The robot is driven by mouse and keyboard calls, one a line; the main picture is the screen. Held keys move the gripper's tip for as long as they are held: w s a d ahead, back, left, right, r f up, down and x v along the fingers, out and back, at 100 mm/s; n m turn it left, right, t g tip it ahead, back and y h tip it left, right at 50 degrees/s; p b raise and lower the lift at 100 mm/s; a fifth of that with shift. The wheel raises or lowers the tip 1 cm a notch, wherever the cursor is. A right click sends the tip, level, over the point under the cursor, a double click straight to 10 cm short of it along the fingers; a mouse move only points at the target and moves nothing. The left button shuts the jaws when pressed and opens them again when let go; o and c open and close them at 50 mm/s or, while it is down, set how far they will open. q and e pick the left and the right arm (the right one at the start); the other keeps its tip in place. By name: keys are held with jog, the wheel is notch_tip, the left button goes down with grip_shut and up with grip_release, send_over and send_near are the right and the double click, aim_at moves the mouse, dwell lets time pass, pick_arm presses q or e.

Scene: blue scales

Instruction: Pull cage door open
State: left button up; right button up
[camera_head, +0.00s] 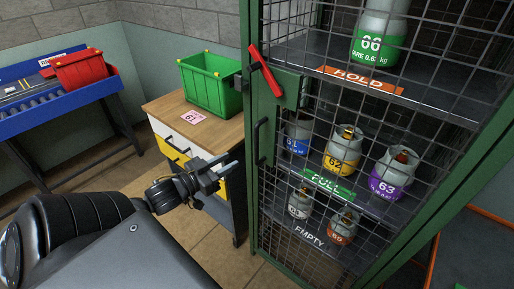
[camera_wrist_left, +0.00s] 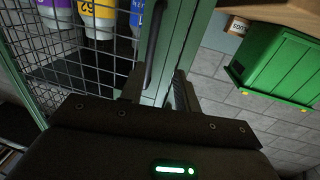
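The cage door (camera_head: 253,115) has a green frame with wire mesh and looks closed against the cage. A black vertical pull handle (camera_head: 261,142) is on its left edge and also shows in the left wrist view (camera_wrist_left: 153,48). Above it, a red lever (camera_head: 267,72) sits tilted on a green latch plate. My left gripper (camera_head: 235,180) is open and empty, left of and slightly below the handle, apart from it. In the left wrist view the handle lies ahead, roughly in line with the gap between the fingers (camera_wrist_left: 158,92). My right gripper is not in view.
Labelled gas cylinders (camera_head: 343,150) stand on the cage shelves behind the mesh. Left of the cage is a wooden-topped cabinet (camera_head: 165,106) with a green bin (camera_head: 210,85), close behind my gripper. A blue conveyor (camera_head: 50,92) with a red bin (camera_head: 82,70) stands farther left.

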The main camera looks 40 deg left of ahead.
aim_at(255, 146)
pick_arm(q)
jog(key=shift+h, duration=0.4)
jog(key=w+d, duration=0.1)
jog(key=w, duration=0.2)
jog(key=w+d+r+p, duration=0.1)
jog(key=w, duration=0.3)
jog(key=w+d, duration=0.1)
jog(key=w, duration=0.2)
jog(key=shift+w+r+p, duration=0.2)
jog(key=shift+r+p, duration=0.15)
jog(key=shift+r, duration=0.05)
jog(key=shift+c, duration=0.3)
grip_shut()
jog(key=shift+d, duration=0.15)
